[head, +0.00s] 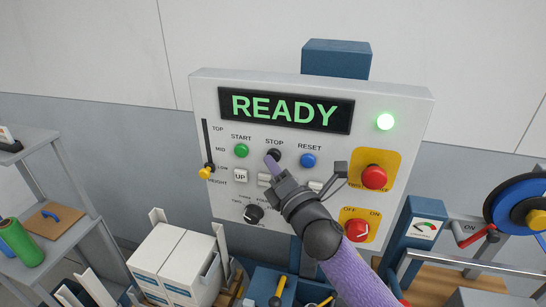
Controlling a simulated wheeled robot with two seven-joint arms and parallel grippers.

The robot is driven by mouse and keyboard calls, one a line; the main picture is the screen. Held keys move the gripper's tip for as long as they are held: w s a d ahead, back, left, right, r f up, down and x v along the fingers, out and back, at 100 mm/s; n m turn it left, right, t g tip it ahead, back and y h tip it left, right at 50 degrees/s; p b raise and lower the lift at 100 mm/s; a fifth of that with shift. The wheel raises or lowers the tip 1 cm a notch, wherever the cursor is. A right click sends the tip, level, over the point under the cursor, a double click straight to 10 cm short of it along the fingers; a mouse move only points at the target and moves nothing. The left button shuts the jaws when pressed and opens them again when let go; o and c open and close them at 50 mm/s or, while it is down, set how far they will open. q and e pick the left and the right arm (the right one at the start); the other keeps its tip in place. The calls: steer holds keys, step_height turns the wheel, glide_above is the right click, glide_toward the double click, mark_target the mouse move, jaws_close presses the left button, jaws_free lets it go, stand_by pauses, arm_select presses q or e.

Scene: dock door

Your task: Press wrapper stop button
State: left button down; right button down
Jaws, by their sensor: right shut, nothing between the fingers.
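The wrapper control panel (225,95) is a white box facing me, with a display reading READY (285,109) in green. The black stop button (276,153) sits under the label STOP, between the green start button (241,151) and the blue reset button (308,161). My right gripper (271,161) is shut and empty, reaching up from the lower right. Its fingertips are at the lower left edge of the stop button and partly cover it. I cannot tell whether they touch it. My left gripper is not in view.
A green lamp (385,122) is lit. Red knobs on yellow plates (374,177) are at the panel's right, a yellow-tipped slider (204,173) at its left. White cartons (178,262) stand below. A grey shelf (30,165) is at left, a blue reel (515,205) at right.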

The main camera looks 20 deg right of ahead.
steer(key=shift+w+d, duration=0.25)
steer(key=shift+w, duration=0.15)
stand_by(0.8)
steer(key=shift+s+a, duration=0.5)
steer(key=shift+s, duration=0.3)
steer(key=s+a, duration=0.1)
steer(key=s, duration=0.1)
steer(key=s+a+p, duration=0.1)
steer(key=s, duration=0.1)
steer(key=shift+a, duration=0.4)
stand_by(0.5)
